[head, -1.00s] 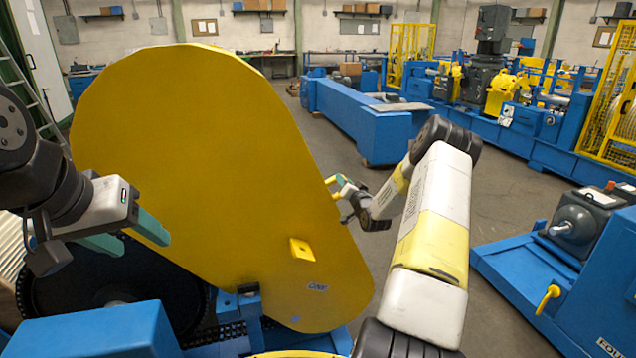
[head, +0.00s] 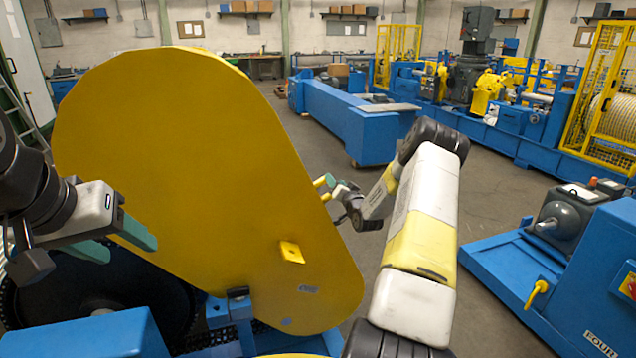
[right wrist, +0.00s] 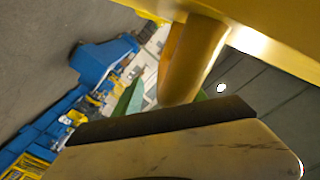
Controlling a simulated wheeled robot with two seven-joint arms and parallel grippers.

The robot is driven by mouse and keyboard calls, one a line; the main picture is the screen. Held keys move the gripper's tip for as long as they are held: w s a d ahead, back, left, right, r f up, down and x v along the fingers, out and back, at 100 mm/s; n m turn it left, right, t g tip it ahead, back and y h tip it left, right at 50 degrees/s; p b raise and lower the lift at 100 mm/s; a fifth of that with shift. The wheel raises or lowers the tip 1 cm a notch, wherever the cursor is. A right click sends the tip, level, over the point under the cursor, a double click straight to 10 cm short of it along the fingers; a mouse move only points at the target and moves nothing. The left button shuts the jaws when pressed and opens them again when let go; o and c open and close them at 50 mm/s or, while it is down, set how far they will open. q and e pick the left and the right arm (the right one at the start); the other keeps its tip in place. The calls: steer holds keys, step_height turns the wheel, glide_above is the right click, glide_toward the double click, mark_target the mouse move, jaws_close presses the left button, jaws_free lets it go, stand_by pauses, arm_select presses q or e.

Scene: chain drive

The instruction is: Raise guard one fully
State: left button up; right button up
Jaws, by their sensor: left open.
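My right gripper (head: 332,187) is at this handle. In the right wrist view the yellow bar (right wrist: 190,65) lies between the green fingers, with a gap showing beside the left finger; its grip is unclear. My left gripper (head: 118,242) is open and empty, in front of the guard's lower left. A dark chain wheel (head: 95,295) shows below the guard.
A yellow tab (head: 291,251) juts from the guard's face. A blue frame (head: 90,335) stands at the lower left. A blue machine with a yellow lever (head: 537,292) is at the right. A long blue bench (head: 350,125) stands behind; floor between is clear.

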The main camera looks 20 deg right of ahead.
steer(key=shift+a+f, duration=0.1)
steer(key=shift+a, duration=0.05)
steer(key=s, duration=0.7)
steer(key=shift+s, duration=0.4)
steer(key=shift+s, duration=0.15)
